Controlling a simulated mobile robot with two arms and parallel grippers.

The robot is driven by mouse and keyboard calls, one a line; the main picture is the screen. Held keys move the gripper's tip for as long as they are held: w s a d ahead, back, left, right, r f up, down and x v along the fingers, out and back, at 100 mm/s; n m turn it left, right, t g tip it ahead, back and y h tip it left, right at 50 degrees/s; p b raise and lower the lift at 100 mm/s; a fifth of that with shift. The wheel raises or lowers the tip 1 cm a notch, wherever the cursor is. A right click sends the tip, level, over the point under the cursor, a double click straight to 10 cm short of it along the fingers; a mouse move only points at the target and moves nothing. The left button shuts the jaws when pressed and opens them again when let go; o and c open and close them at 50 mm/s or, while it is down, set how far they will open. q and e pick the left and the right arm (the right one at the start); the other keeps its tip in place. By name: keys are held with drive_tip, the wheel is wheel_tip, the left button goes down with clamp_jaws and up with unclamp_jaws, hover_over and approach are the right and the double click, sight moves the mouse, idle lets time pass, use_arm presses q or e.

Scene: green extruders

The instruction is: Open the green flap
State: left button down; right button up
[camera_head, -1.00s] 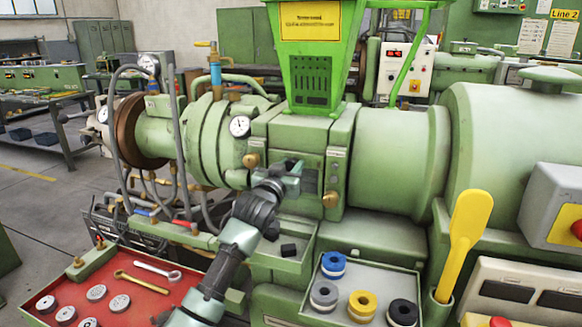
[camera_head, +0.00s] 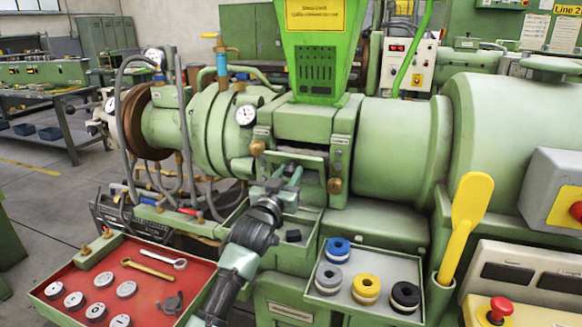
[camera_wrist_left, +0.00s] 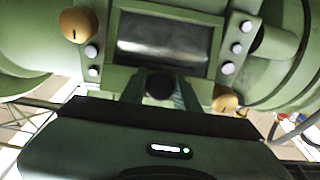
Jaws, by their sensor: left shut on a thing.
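The green flap (camera_head: 290,186) is at the front of the extruder block (camera_head: 302,122), below the green hopper. It stands swung out and down, with a dark rectangular opening above it. The opening (camera_wrist_left: 165,38) shows a shiny grey surface inside in the left wrist view. My left gripper (camera_head: 282,182) is shut on the flap's dark round knob (camera_wrist_left: 160,86), between its two fingers. The gripper and wrist hide much of the flap. My right gripper is not in view.
Brass knobs (camera_head: 334,185) flank the opening. Below are a red tray (camera_head: 60,270) with discs and wrenches, and a grey tray (camera_head: 375,262) with coloured rings. A yellow scoop (camera_head: 467,225) stands at right. Pipes and hoses crowd the left side.

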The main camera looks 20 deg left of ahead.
use_arm(q)
drive_tip(key=shift+s+f+b, duration=0.15)
drive_tip(key=shift+s+f, duration=0.35)
drive_tip(key=shift+f, duration=1.25)
drive_tip(key=shift+s+f+b, duration=0.15)
drive_tip(key=shift+s+f, duration=0.3)
drive_tip(key=shift+f, duration=1.3)
drive_tip(key=shift+s+f+b, duration=0.15)
drive_tip(key=shift+s+f, duration=0.35)
drive_tip(key=shift+f, duration=1.25)
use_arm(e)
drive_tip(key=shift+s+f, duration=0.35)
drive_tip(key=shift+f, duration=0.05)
use_arm(q)
drive_tip(key=c, duration=1.1)
unclamp_jaws()
drive_tip(key=shift+w, duration=0.2)
drive_tip(key=shift+w+f, duration=0.2)
drive_tip(key=shift+w, duration=0.05)
drive_tip(key=shift+s+r, duration=0.15)
drive_tip(key=shift+s, duration=0.05)
drive_tip(key=s, duration=0.5)
drive_tip(key=s+f, duration=0.1)
drive_tip(key=s, duration=0.1)
drive_tip(key=shift+s+a+f, duration=0.1)
drive_tip(key=shift+s, duration=0.15)
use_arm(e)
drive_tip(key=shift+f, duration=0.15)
